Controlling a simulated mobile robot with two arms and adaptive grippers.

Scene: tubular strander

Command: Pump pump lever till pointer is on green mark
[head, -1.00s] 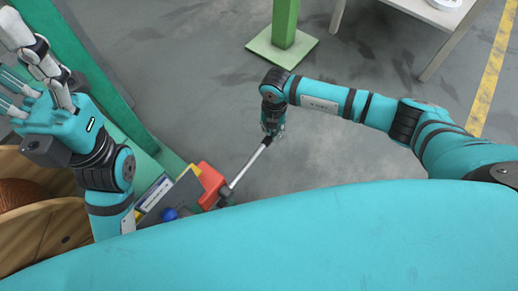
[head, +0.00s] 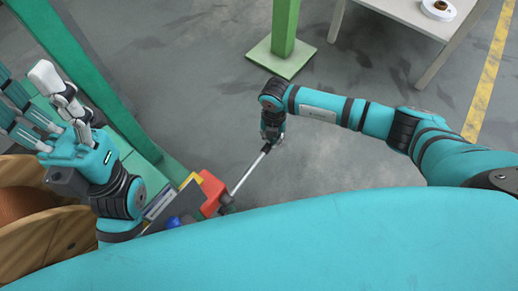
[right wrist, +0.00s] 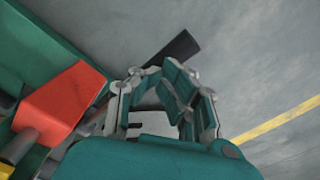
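The pump lever (head: 248,171) is a pale metal rod that slants up and right from a red block (head: 210,193). My right gripper (head: 270,139) is at its upper end. In the right wrist view my right gripper (right wrist: 158,75) has its fingers curled together around the lever, and the lever's dark grip (right wrist: 178,50) sticks out beyond them. The red block (right wrist: 62,103) is left of the fingers there. My left gripper (head: 42,112) is empty, its fingers spread apart, at the left. I cannot make out a pointer or a green mark.
A wooden reel (head: 45,240) stands at the lower left, below my left gripper. Green machine framing (head: 90,75) runs along the left. A green post (head: 284,30) and a pale table (head: 400,15) stand at the back. The grey floor between is clear.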

